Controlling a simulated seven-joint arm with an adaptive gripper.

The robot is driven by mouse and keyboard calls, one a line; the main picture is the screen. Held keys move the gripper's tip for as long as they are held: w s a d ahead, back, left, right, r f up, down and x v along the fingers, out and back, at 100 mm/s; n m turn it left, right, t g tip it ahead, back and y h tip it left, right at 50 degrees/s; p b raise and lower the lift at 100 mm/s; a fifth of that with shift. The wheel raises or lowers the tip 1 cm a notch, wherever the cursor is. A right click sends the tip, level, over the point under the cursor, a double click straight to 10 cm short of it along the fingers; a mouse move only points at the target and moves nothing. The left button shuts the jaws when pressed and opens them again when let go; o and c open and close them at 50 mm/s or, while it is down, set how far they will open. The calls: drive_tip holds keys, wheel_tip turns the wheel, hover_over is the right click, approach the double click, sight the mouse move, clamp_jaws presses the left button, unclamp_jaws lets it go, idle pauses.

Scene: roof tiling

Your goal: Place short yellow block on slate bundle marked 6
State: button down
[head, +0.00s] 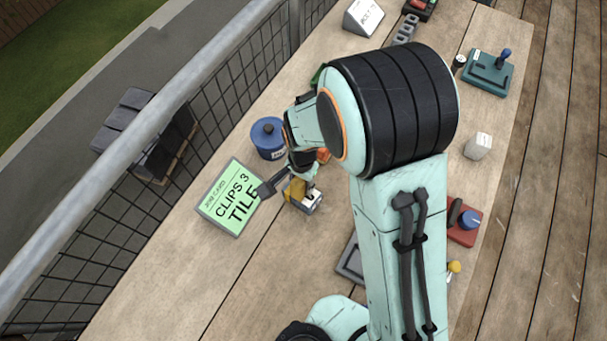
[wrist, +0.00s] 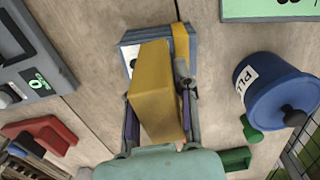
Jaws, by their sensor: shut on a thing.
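The yellow block (wrist: 155,85) is between the two fingers of my gripper (wrist: 160,105), which is shut on it. In the head view the block (head: 295,190) shows below my wrist, partly hidden by my gripper (head: 292,178). A grey-blue slate bundle (wrist: 130,37) with a yellow strap lies directly beyond the block in the wrist view. In the head view the bundle (head: 310,205) shows just under the block. The block covers part of it, and its mark cannot be read. I cannot tell whether block and bundle touch.
A green job card (head: 228,200) reading "CLIPS 3 TILE" stands left of the bundle. A blue lidded pot (head: 266,140) stands behind it. A grey tray (head: 350,262) lies to the right, partly behind my arm. A red item (wrist: 42,132) lies at the wrist view's lower left.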

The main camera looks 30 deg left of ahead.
drive_tip(key=shift+f, duration=0.1)
drive_tip(key=c, duration=0.9)
unclamp_jaws()
wheel_tip(320, 180, up, 12)
drive_tip(key=shift+r, duration=0.15)
drive_tip(key=s+d+r, duration=0.2)
drive_tip(key=d+r, duration=0.1)
drive_tip(key=d, duration=0.6)
drive_tip(key=s+d+r, duration=0.1)
drive_tip(key=d+r, duration=0.3)
drive_tip(key=d, duration=0.5)
drive_tip(key=shift+n+y, duration=0.4)
drive_tip(key=shift+n, duration=0.2)
drive_tip(key=s+d, duration=0.2)
drive_tip(key=s, duration=0.1)
drive_tip(key=s+d, duration=0.3)
drive_tip(key=shift+s+d+f, duration=0.2)
drive_tip(key=shift+s, duration=0.05)
